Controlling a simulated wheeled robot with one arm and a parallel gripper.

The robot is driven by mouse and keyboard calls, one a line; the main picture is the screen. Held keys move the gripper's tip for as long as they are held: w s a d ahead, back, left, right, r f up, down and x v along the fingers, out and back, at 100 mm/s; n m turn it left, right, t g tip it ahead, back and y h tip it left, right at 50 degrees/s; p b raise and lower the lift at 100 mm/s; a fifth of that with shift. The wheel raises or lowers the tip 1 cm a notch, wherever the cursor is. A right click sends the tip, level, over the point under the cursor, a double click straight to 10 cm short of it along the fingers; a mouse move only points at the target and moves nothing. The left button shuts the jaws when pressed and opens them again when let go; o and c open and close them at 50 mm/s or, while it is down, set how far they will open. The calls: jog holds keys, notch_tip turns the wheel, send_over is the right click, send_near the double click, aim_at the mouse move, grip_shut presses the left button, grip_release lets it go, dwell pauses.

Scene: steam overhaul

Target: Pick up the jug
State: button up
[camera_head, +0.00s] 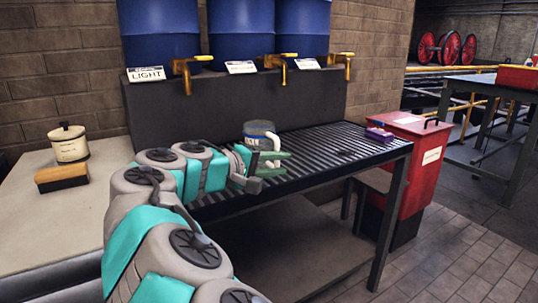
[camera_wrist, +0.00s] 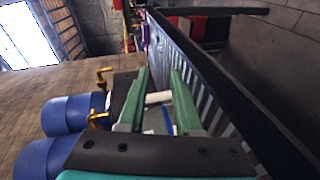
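The jug (camera_head: 258,128) is a grey, see-through vessel with a blue band and a white handle (camera_head: 276,143). It stands upright on the slatted bench in the head view. My gripper (camera_head: 286,162) is at the jug's near side, by the handle, with its two green fingers apart. In the wrist view my gripper (camera_wrist: 160,72) has the white handle (camera_wrist: 158,97) showing across the gap between the fingers. Part of the jug (camera_wrist: 160,122) with a blue stripe shows below it. I cannot tell whether a finger touches the handle. My gripper hides the jug's lower part.
Blue barrels (camera_head: 243,30) with brass taps (camera_head: 282,65) stand behind the slatted bench (camera_head: 335,140). A purple block (camera_head: 379,134) lies at its right end, beside a red bin (camera_head: 412,165). A cream pot (camera_head: 69,147) and a brush (camera_head: 62,177) sit on the left counter.

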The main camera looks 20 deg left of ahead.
jog(key=a+f, duration=0.1)
jog(key=a, duration=0.1)
jog(key=s+a+f+n, duration=0.1)
jog(key=a, duration=0.1)
jog(key=a+f+n+t+y, duration=0.1)
jog(key=a, duration=0.2)
jog(key=shift+s, duration=0.35)
jog(key=x, duration=0.7)
jog(key=shift+w+a+r+p, duration=0.1)
jog(key=shift+w+r+p, duration=0.05)
jog(key=shift+w+p, duration=0.25)
grip_shut()
